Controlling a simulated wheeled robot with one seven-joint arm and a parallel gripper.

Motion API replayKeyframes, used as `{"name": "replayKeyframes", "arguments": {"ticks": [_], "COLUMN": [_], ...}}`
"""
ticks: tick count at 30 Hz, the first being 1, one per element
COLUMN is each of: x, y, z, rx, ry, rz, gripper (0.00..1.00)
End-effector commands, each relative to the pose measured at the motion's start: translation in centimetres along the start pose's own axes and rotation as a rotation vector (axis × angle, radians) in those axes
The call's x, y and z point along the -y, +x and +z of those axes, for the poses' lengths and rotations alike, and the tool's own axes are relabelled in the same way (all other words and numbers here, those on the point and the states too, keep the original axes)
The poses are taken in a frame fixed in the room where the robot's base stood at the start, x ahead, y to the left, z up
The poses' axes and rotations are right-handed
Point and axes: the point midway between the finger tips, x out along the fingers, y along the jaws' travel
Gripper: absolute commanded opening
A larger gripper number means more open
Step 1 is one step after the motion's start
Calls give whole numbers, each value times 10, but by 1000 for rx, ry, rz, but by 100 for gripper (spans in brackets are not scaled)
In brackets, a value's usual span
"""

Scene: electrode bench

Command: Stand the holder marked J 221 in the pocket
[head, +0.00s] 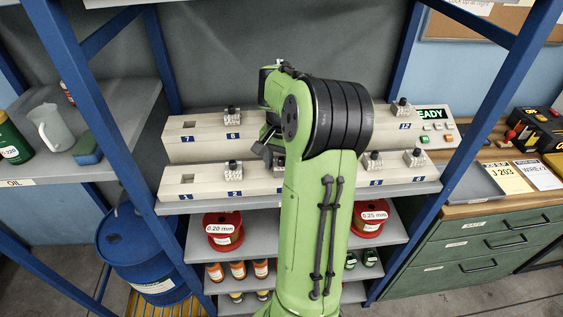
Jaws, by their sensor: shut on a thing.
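My gripper (263,152) shows only in part, as dark fingers beside my green arm in the head view. It is above the front row of the rack, near the pale holder (278,166) around place 3. The fingers are shut on a holder, mostly hidden by my arm; its marking cannot be read. The lower rack block (205,187) has an empty square pocket (187,179) at place 1. The upper block (200,150) has an empty pocket (189,125) at place 7. Whether other pockets behind my arm are empty is hidden.
Holders with dark tops stand at place 2 (232,168), place 8 (232,116), place 5 (372,161), place 6 (414,158) and place 12 (402,107). A card (507,178) reading J 203 and a grey tray (470,184) lie on the right bench. Blue posts (95,110) flank the rack.

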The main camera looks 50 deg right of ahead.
Motion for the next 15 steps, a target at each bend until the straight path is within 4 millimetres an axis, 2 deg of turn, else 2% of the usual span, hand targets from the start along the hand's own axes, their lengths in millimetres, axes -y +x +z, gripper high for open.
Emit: {"name": "replayKeyframes", "arguments": {"ticks": [3, 4, 9, 15], "x": [0, 0, 0, 0], "y": [-1, -1, -1, -1], "z": [0, 0, 0, 0], "rx": [-2, -2, -1, 0], "ry": [0, 0, 1, 1], "rz": [-1, -1, 0, 0], "gripper": [4, 65, 91, 91]}}
